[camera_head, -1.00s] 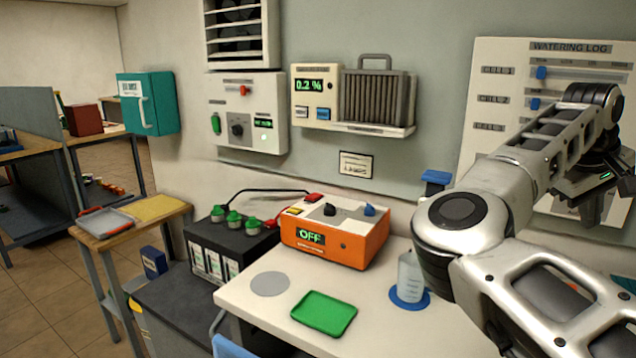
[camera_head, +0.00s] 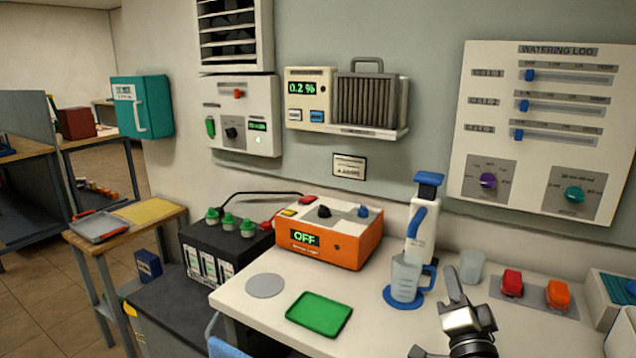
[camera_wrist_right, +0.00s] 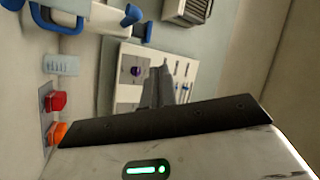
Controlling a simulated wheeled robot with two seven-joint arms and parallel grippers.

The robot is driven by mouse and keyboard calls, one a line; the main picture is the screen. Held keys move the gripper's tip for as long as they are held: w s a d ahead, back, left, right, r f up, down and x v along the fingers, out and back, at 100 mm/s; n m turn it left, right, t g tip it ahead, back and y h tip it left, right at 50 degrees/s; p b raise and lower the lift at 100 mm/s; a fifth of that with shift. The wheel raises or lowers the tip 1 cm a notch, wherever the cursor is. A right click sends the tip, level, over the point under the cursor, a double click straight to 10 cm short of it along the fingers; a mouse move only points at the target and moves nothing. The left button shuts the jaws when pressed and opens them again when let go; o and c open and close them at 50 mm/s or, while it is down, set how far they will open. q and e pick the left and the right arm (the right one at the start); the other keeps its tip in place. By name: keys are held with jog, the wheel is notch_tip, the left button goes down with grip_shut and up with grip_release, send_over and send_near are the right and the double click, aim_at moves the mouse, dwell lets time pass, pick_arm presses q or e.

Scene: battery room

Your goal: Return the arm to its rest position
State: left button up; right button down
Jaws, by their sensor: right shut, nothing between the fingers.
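My right arm comes in low at the bottom right of the head view. Its dark and pale gripper (camera_head: 453,288) is over the front of the white table, in front of the clear beaker and the red button. In the right wrist view its grey fingers (camera_wrist_right: 158,88) are together, with nothing between them, and point towards the wall panel. The arm's lower parts are cut off by the picture edge. My left gripper is not in view.
A clear jug (camera_head: 407,277) on a blue mat, a small beaker (camera_head: 472,266), a red button (camera_head: 512,282) and an orange button (camera_head: 558,294) stand near the gripper. An orange charger (camera_head: 330,240) reads OFF. A green tray (camera_head: 320,313) lies at the front.

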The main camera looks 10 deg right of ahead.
jog(key=s+a+f+n+g+y, duration=0.1)
jog(key=a+f+n, duration=0.1)
jog(key=f, duration=0.1)
jog(key=s+a+f+n+g+y, duration=0.1)
jog(key=s+a+f+n+y, duration=0.1)
jog(key=f, duration=0.2)
jog(key=s+a+f+n+g+y, duration=0.1)
jog(key=a+f+n, duration=0.2)
jog(key=f, duration=0.1)
jog(key=shift+s+f+y, duration=0.2)
jog(key=shift+y, duration=0.1)
jog(key=s+a+f+n+g+y, duration=0.1)
jog(key=s+a+f+n+g, duration=0.3)
jog(key=s+f, duration=0.4)
jog(key=s+a+f+n+g+y, duration=0.2)
jog(key=s+a+f+n+g, duration=0.2)
jog(key=s+f, duration=0.4)
jog(key=shift+s+a+n, duration=0.6)
jog(key=shift+s+a, duration=0.4)
jog(key=shift+a, duration=0.15)
